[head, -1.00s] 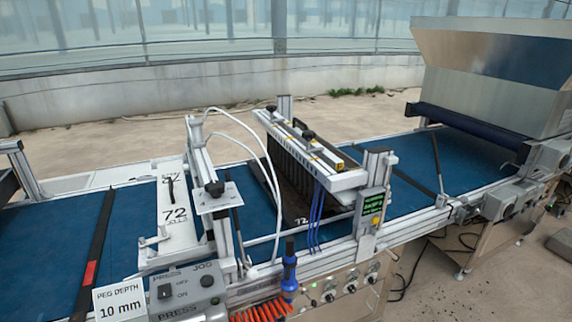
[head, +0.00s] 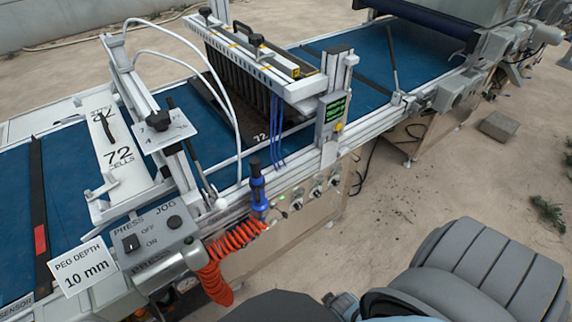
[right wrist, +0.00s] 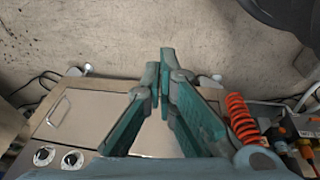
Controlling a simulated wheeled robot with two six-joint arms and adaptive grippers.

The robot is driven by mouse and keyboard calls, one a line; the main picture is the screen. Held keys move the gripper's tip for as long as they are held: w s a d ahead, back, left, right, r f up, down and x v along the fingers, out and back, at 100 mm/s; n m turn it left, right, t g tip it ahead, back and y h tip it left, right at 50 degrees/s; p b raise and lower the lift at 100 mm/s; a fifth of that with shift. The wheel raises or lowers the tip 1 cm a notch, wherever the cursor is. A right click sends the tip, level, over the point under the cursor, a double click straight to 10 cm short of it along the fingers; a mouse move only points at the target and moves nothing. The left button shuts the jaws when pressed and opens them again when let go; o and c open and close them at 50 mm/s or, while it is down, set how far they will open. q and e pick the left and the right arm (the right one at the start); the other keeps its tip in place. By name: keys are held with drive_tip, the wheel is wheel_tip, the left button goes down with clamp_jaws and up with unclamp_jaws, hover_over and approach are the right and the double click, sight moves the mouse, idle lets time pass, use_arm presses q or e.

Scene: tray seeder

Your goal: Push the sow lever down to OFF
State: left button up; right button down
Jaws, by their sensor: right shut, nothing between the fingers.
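I cannot make out a lever marked as the sow lever in either view. The drum and hopper unit (head: 470,85) at the far right of the line shows grey boxes on its near side, too small to read. The press box (head: 158,238) at lower left carries a black switch with OFF and ON marks, labelled PRESS. My right gripper (right wrist: 160,82) is shut and empty in the right wrist view, above the floor beside a metal cabinet. In the head view only my right arm shows at lower right. My left gripper is not in view.
The blue belt (head: 350,60) runs along the line. A dibbling head (head: 262,55) and a green-lit display (head: 334,110) stand over it. Knobs (right wrist: 72,160) sit on the cabinet front (right wrist: 85,118). A red coiled hose (right wrist: 240,115) hangs near my gripper.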

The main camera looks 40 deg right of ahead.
sight(285, 216)
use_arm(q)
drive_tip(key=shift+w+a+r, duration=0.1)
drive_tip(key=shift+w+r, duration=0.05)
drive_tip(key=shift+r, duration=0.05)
use_arm(e)
drive_tip(key=w+d+r+t, duration=0.1)
drive_tip(key=w+r+t, duration=0.1)
drive_tip(key=w+r, duration=0.9)
drive_tip(key=w+d+r+t+h, duration=0.1)
drive_tip(key=w+r, duration=0.9)
drive_tip(key=r, duration=0.4)
drive_tip(key=shift+w+d+m+t, duration=0.4)
drive_tip(key=b+x, duration=0.6)
drive_tip(key=x, duration=0.7)
drive_tip(key=shift+s+f, duration=0.15)
drive_tip(key=shift+w+d+f+b, duration=0.1)
drive_tip(key=shift+w+f+b, duration=0.25)
drive_tip(key=shift+f, duration=0.05)
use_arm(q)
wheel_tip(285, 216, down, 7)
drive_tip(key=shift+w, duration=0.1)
